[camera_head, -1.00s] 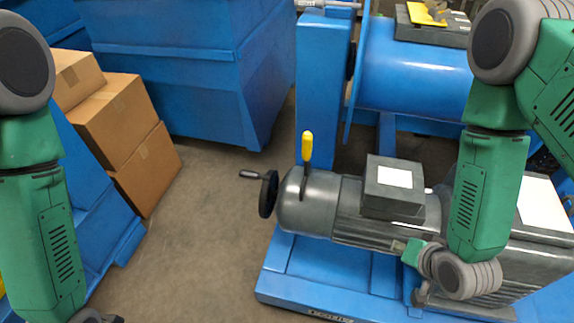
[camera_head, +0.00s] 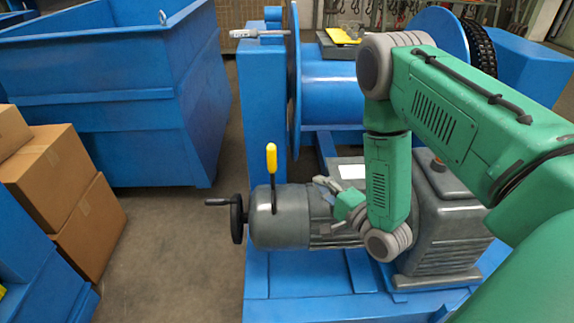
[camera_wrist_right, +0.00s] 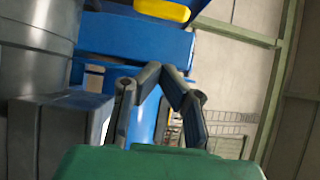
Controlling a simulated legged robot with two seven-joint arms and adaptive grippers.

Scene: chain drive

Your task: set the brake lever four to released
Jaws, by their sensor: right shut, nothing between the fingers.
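The brake lever (camera_head: 271,168) has a yellow grip and a dark shaft. It stands nearly upright on the near side of the grey motor's rounded end in the head view. My right gripper (camera_head: 322,183) is shut and empty, just right of the lever and apart from it, over the motor. In the right wrist view my fingers (camera_wrist_right: 164,72) meet at their tips with nothing between them. A yellow piece (camera_wrist_right: 163,10) shows at the top there; I cannot tell whether it is the lever's grip. My left gripper is out of view.
A black handwheel (camera_head: 237,219) with a crank handle sticks out left of the grey motor (camera_head: 285,225). The blue drum (camera_head: 335,95) and its upright stand behind. Cardboard boxes (camera_head: 60,185) and a blue bin (camera_head: 110,90) are at left, with bare floor between.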

